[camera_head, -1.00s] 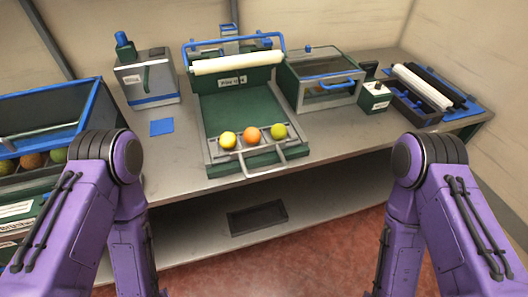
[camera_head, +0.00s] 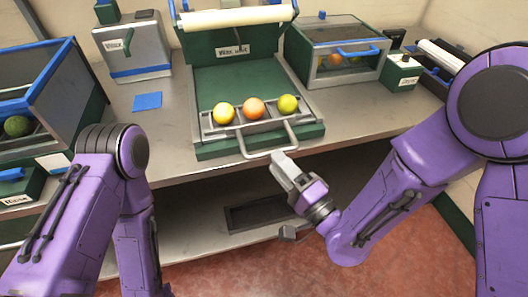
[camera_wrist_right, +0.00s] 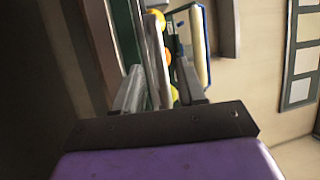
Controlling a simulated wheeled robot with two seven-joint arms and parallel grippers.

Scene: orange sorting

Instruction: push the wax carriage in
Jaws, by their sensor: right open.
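The wax carriage (camera_head: 243,133) is a grey metal tray at the front of the green wax unit (camera_head: 222,80). It holds a yellow fruit (camera_head: 224,113), an orange fruit (camera_head: 253,109) and a yellow-green fruit (camera_head: 287,105) in a row. Its bar handle (camera_head: 268,154) sticks out over the table's front edge. My right gripper (camera_head: 284,197) is open and empty, just in front of and below the handle, with its upper fingertip close to the bar; I cannot tell if they touch. The right wrist view shows both fingers (camera_wrist_right: 160,88) apart, with fruits beyond. My left gripper is out of view.
A white roller (camera_head: 235,17) spans the wax unit above the carriage. A glass-fronted box (camera_head: 340,75) stands to the right, a grey machine (camera_head: 134,50) and blue square (camera_head: 147,101) to the left. The table front (camera_head: 355,145) right of the carriage is clear.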

